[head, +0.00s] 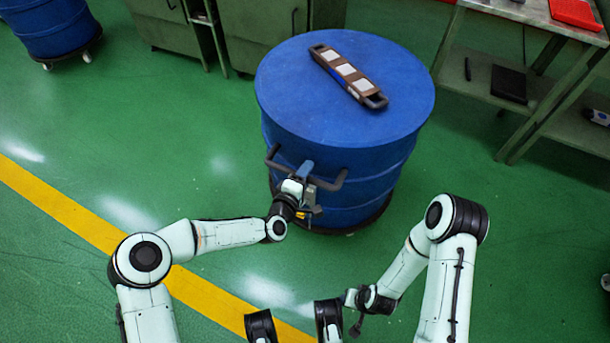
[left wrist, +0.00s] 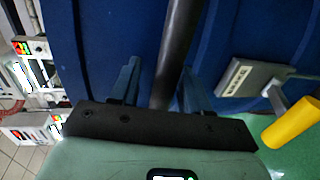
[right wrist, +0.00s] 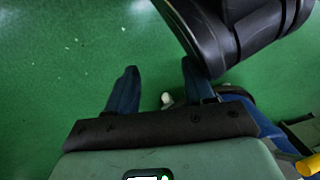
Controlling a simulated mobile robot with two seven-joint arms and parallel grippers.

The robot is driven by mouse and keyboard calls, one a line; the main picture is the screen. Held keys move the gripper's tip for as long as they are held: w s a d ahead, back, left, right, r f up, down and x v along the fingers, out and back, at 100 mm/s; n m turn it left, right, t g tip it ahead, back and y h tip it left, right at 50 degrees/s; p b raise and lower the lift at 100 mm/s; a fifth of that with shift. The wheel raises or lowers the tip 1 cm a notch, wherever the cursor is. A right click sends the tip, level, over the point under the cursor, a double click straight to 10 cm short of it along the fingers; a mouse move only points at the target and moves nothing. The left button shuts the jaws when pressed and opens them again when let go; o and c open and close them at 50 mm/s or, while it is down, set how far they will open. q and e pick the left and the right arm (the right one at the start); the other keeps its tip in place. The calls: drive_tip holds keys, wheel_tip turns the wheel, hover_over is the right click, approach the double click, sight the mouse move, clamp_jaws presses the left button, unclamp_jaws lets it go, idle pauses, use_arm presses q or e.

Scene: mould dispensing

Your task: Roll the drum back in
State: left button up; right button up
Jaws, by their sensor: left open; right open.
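The large blue drum (head: 330,110) stands upright at the centre of the head view on a dark round base (head: 350,226). A dark bar handle (head: 333,184) sticks out from its near side. My left gripper (head: 307,176) is at this handle. In the left wrist view, the handle (left wrist: 178,45) runs between the two open fingers (left wrist: 160,82), with the blue drum wall (left wrist: 110,30) behind. The fingers are not closed on it. My right gripper (head: 354,308) is low in the head view, away from the drum. In the right wrist view its fingers (right wrist: 155,85) are open and empty above the floor.
A brown tool with pale pads (head: 347,74) lies on the drum's lid. Another blue drum on castors (head: 50,25) stands at the upper left, green cabinets (head: 260,35) behind, and a shelved table (head: 520,85) at the right. A yellow line (head: 60,207) crosses the clear green floor.

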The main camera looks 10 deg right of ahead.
use_arm(q)
drive_tip(key=p+v, duration=0.3)
drive_tip(key=v, duration=1)
drive_tip(key=shift+s+a, duration=0.15)
drive_tip(key=shift+a, duration=0.05)
use_arm(e)
drive_tip(key=shift+t, duration=0.4)
drive_tip(key=r, duration=0.1)
drive_tip(key=w+a+r, duration=0.1)
drive_tip(key=r, duration=0.1)
drive_tip(key=w+r, duration=0.1)
drive_tip(key=r, duration=0.1)
drive_tip(key=shift+w+a, duration=0.15)
drive_tip(key=shift+a, duration=0.15)
